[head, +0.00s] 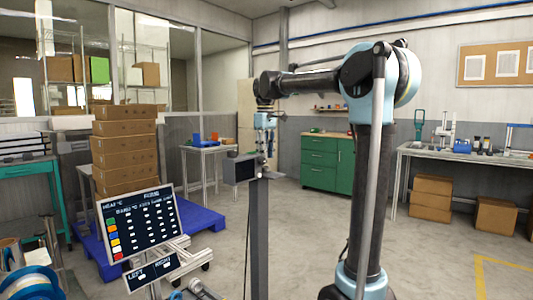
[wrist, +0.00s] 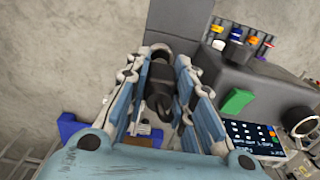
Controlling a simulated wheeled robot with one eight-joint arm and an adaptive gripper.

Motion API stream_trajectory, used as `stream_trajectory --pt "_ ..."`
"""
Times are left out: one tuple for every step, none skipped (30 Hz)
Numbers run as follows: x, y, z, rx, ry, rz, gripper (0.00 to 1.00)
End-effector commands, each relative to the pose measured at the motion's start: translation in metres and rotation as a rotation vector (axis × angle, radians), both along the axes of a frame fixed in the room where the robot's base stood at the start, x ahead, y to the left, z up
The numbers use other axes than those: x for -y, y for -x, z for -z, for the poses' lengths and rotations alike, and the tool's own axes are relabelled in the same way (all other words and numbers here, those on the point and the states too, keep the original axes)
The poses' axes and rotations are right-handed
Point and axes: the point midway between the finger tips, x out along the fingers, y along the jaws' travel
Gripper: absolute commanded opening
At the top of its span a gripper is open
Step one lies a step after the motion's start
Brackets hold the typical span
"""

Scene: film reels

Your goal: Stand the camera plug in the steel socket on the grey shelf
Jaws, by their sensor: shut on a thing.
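My gripper (wrist: 166,62) points away from the camera in the wrist view. Its two blue-padded fingers are closed on a dark, rounded piece (wrist: 161,84), which I take to be the camera plug. Its far end is partly hidden by the fingers. In the head view my gripper (head: 267,138) hangs downward above and beside a dark grey box (head: 240,169) on a post; the plug is too small to make out there. A grey block (wrist: 232,78) lies just right of the fingers in the wrist view. I cannot make out the steel socket or surely identify the grey shelf.
Several coloured items (wrist: 238,36) stand behind the grey block, with a green piece (wrist: 236,101) on its near side. A screen panel (head: 133,225) stands at lower left. Stacked cartons (head: 125,150) rest on a blue pallet (head: 200,222). Open floor lies at right.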

Motion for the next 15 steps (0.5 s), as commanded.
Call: stream_trajectory --pt "0.000 0.000 0.002 0.000 0.000 0.000 0.00" --pt "0.000 0.000 0.003 0.000 0.000 0.000 0.00" --pt "0.000 0.000 0.005 0.000 0.000 0.000 0.00" --pt "0.000 0.000 0.006 0.000 0.000 0.000 0.00" --pt "0.000 0.000 0.007 0.000 0.000 0.000 0.00" --pt "0.000 0.000 0.009 0.000 0.000 0.000 0.00" --pt "0.001 0.000 0.010 0.000 0.000 0.000 0.00" --pt "0.001 0.000 0.012 0.000 0.000 0.000 0.00" --pt "0.001 0.001 0.013 0.000 0.000 0.000 0.00" --pt "0.001 0.001 0.014 0.000 0.000 0.000 0.00" --pt "0.001 0.001 0.015 0.000 0.000 0.000 0.00" --pt "0.001 0.001 0.017 0.000 0.000 0.000 0.00" --pt "0.001 0.001 0.018 0.000 0.000 0.000 0.00" --pt "0.001 0.001 0.019 0.000 0.000 0.000 0.00" --pt "0.001 0.001 0.021 0.000 0.000 0.000 0.00"
